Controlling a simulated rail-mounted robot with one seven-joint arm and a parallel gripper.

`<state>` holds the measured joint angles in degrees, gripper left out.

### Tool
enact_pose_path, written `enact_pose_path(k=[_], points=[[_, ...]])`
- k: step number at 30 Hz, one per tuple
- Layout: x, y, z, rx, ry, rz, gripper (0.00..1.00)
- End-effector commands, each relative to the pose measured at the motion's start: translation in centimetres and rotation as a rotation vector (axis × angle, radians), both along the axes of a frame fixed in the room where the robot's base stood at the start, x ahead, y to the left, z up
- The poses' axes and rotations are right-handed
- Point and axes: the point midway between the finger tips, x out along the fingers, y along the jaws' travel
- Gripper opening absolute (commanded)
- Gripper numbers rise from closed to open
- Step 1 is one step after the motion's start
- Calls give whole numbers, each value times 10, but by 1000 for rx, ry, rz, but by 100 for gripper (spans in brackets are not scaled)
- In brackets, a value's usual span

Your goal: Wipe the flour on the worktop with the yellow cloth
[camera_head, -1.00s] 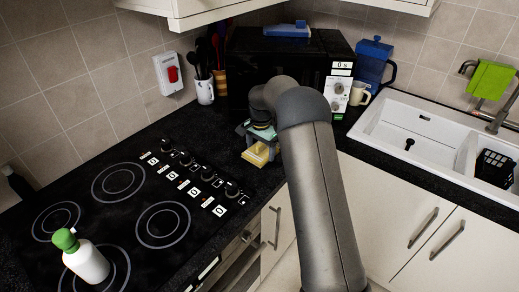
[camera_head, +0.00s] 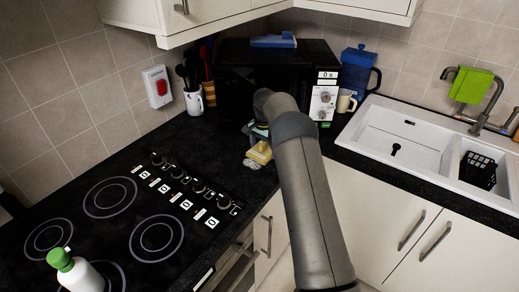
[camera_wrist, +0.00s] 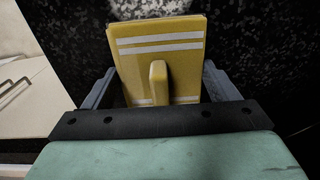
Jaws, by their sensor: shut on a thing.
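The yellow cloth (camera_wrist: 185,65) is a flat yellow pad with white stripes and an upright yellow grip. My gripper (camera_wrist: 158,88) is shut on that grip, one finger on each side. In the head view the cloth (camera_head: 260,152) is low over the black worktop, before the microwave; whether it touches the worktop I cannot tell. A small pale patch of flour (camera_head: 251,164) shows on the worktop at the cloth's near left edge. Any flour under the cloth is hidden. My arm hides the worktop to the right.
The black microwave (camera_head: 240,75) stands just behind. The hob (camera_head: 130,215) is at left with a green-capped bottle (camera_head: 80,277) on it. A utensil mug (camera_head: 193,102) stands at back left. The white sink (camera_head: 385,135) is at right, with a green cloth (camera_head: 472,86) on its tap.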

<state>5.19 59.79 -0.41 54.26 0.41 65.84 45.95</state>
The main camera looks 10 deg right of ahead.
Motion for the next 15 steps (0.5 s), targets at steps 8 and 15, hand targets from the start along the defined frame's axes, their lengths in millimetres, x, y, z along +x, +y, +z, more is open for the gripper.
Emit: enact_pose_path(k=[8,15], points=[[-5,4,-4,-2,6,0,51],[-21,24,-2,0,5,1,51]])
